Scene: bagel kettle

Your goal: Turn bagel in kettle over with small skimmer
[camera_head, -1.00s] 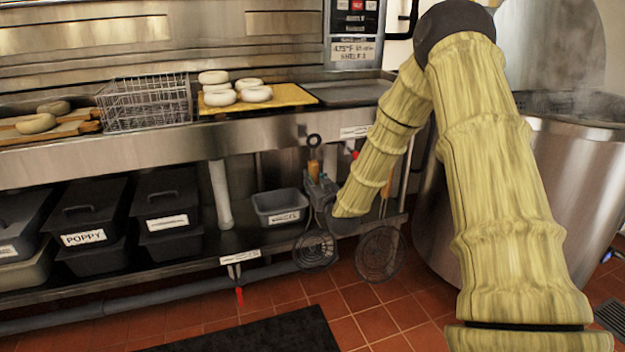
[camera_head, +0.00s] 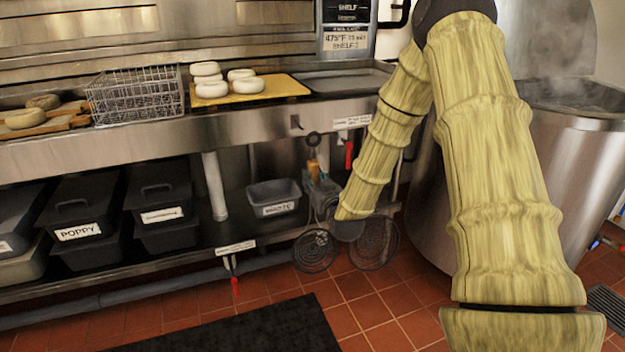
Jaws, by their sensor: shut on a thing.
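My gripper (camera_head: 321,188) is in front of the steel counter's edge, partly hidden behind my own arm. It is shut on the upright small skimmer (camera_head: 315,250), around its orange handle just below the dark ring at its top. The skimmer's round wire head hangs down over the floor. A larger skimmer (camera_head: 375,243) hangs just right of it, its handle hidden by my arm. The steel kettle (camera_head: 572,165) stands at the right, partly behind my arm, with steam at its top. No bagel shows inside it.
Several pale bagels (camera_head: 242,86) sit on a yellow board (camera_head: 284,87) on the counter, beside a wire basket (camera_head: 135,97). Dark bins (camera_head: 160,195) and a small grey bin (camera_head: 274,197) fill the lower shelf. A black mat (camera_head: 250,330) lies on the tiled floor.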

